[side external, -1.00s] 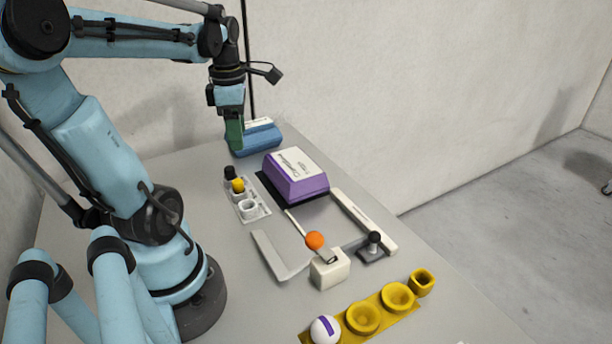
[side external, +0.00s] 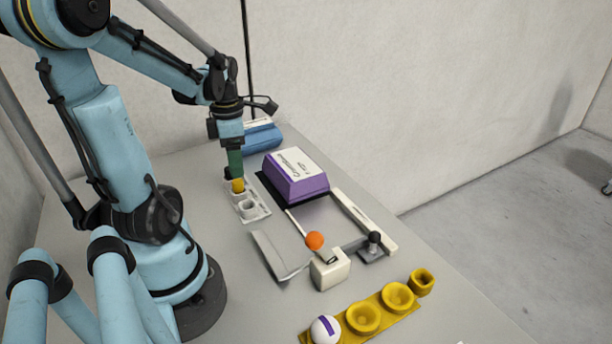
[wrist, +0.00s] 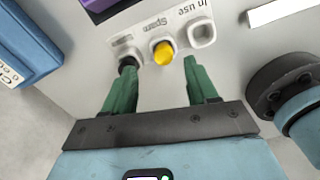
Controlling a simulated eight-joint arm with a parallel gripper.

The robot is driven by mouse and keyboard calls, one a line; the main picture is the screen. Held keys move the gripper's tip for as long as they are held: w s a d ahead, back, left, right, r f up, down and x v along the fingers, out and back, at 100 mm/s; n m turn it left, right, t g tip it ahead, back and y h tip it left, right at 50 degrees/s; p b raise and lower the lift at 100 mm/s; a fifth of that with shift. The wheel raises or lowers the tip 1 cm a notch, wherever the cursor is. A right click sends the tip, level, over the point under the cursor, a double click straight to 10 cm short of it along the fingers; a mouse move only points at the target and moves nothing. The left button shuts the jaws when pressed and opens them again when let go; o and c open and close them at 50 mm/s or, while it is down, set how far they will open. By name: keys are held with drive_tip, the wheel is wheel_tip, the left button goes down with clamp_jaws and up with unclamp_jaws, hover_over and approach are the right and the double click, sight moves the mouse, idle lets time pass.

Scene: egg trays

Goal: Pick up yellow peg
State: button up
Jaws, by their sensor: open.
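The yellow peg (side external: 237,186) stands upright in the middle holder of a small white rack (side external: 257,212). In the wrist view the yellow peg (wrist: 163,54) lies ahead of and between my green fingertips, near the label "Spare". My gripper (side external: 236,174) is open and points down, right over the peg in the side view. The wrist view shows both green fingers of my gripper (wrist: 160,70) apart with nothing between them. I cannot tell whether the fingers reach down around the peg. A black peg (wrist: 128,64) is beside the left finger, and the "In use" holder (wrist: 202,32) is empty.
A purple box (side external: 295,178) stands just right of the rack, with a blue box (side external: 262,137) behind. A yellow egg tray (side external: 378,314) holds a white ball (side external: 325,329) at the front.

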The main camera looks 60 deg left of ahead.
sight(238, 181)
drive_tip(key=f, duration=0.2)
drive_tip(key=shift+s+d+f, duration=0.1)
drive_tip(key=shift+d+f, duration=0.1)
drive_tip(key=shift+f, duration=1.25)
drive_tip(key=shift+c, duration=0.3)
clamp_jaws()
